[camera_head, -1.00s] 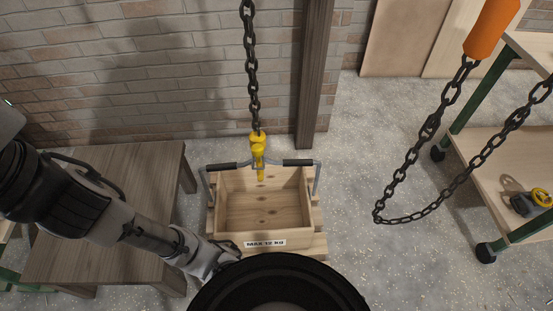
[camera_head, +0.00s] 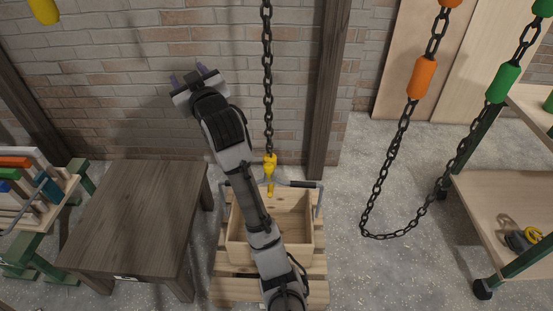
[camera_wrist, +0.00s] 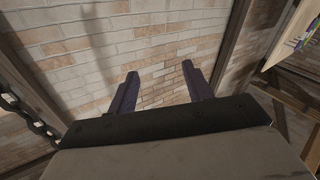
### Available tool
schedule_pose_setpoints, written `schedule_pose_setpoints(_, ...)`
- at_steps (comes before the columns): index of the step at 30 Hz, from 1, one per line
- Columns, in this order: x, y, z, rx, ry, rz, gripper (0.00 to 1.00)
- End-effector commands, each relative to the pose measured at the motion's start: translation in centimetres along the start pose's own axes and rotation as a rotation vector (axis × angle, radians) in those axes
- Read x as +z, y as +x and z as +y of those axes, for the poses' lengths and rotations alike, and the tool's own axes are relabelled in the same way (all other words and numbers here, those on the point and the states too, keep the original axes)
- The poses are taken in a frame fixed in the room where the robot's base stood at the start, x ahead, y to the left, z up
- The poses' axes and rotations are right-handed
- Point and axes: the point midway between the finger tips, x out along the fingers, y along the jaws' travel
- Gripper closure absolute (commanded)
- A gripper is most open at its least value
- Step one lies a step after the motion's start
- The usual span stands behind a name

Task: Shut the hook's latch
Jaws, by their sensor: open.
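The yellow hook (camera_head: 270,172) hangs at the end of a dark chain (camera_head: 267,75), just above the wooden crate (camera_head: 305,247). The crate's handle (camera_head: 303,184) is a grey bar with dark grips, running close by the hook; whether it sits inside the hook I cannot tell. The latch is too small to make out. My gripper (camera_head: 196,78) is raised up and left of the hook, pointing at the brick wall, well apart from the hook. In the wrist view my gripper (camera_wrist: 161,88) is open, with nothing between its two fingers.
A wooden table (camera_head: 135,218) stands left of the crate. The crate rests on a pallet (camera_head: 235,288). A loop of hand chain (camera_head: 378,187) with an orange sleeve (camera_head: 422,78) hangs to the right. A shelf trolley (camera_head: 500,195) stands far right.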

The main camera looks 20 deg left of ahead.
Motion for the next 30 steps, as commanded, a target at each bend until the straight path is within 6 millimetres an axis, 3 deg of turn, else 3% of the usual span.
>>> schedule_pose_setpoints(1, 2.6, 0.6, 2.9, 0.008, 0.015, -0.147, 0.50)
schedule_pose_setpoints(4, 9.0, 0.0, 6.9, -0.010, 0.057, -0.432, 0.50)
schedule_pose_setpoints(6, 12.9, -1.5, 9.1, -0.036, 0.096, -0.617, 0.50)
schedule_pose_setpoints(10, 18.2, -5.5, 12.0, -0.102, 0.178, -0.892, 0.50)
schedule_pose_setpoints(15, 21.5, -10.2, 13.8, -0.192, 0.268, -1.120, 0.50)
schedule_pose_setpoints(18, 22.4, -11.7, 14.2, -0.224, 0.297, -1.185, 0.50)
schedule_pose_setpoints(22, 23.4, -12.0, 14.0, -0.239, 0.306, -1.208, 0.50)
schedule_pose_setpoints(30, 27.2, -10.4, 12.3, -0.240, 0.307, -1.210, 0.50)
